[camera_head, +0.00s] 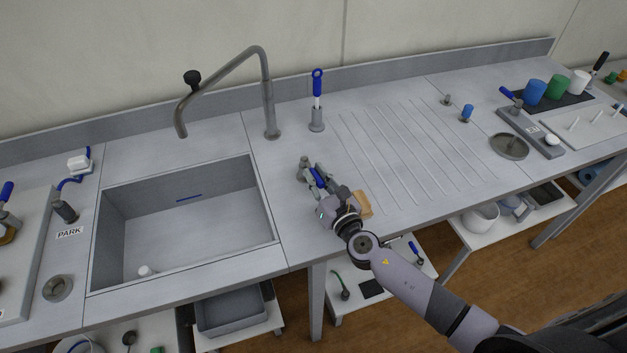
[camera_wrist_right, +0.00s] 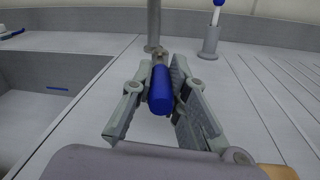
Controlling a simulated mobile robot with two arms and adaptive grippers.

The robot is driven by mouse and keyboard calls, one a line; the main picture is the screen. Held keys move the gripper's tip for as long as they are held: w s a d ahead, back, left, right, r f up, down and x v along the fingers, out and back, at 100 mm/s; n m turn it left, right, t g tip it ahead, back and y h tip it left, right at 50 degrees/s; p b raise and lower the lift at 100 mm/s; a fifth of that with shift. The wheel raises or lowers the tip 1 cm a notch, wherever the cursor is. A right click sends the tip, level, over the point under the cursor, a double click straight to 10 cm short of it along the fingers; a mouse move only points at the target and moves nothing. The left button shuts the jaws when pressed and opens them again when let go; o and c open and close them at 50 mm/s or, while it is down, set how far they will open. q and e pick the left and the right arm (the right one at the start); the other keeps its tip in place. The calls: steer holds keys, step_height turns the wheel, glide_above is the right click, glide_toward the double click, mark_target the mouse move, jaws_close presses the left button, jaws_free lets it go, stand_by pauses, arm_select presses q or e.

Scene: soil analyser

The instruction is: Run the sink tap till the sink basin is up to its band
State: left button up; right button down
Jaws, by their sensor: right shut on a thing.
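The sink basin (camera_head: 130,227) is a grey rectangular well at the left, with a short blue band (camera_head: 190,198) on its back wall. No stream shows below the end of the curved grey tap spout (camera_head: 180,130), and I cannot make out any water in the basin. The blue tap lever (camera_head: 318,178) stands on a small grey base right of the sink. My right gripper (camera_head: 312,172) is shut on this lever. In the right wrist view the lever (camera_wrist_right: 160,90) lies between the two fingers. My left gripper is out of view.
A small white knob-like thing (camera_head: 146,270) is in the basin's front left corner. A blue-handled tool (camera_head: 317,100) stands in a grey holder behind my gripper. A light brown block (camera_head: 363,204) is beside my right wrist. The grooved drainboard (camera_head: 425,150) is mostly clear.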

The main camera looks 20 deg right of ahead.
steer(key=c, duration=1.5)
jaws_free()
steer(key=shift+c, duration=0.2)
steer(key=shift+d, duration=0.1)
steer(key=s, duration=0.4)
steer(key=s+d, duration=0.1)
steer(key=s, duration=0.3)
steer(key=s+d, duration=0.1)
steer(key=s, duration=0.3)
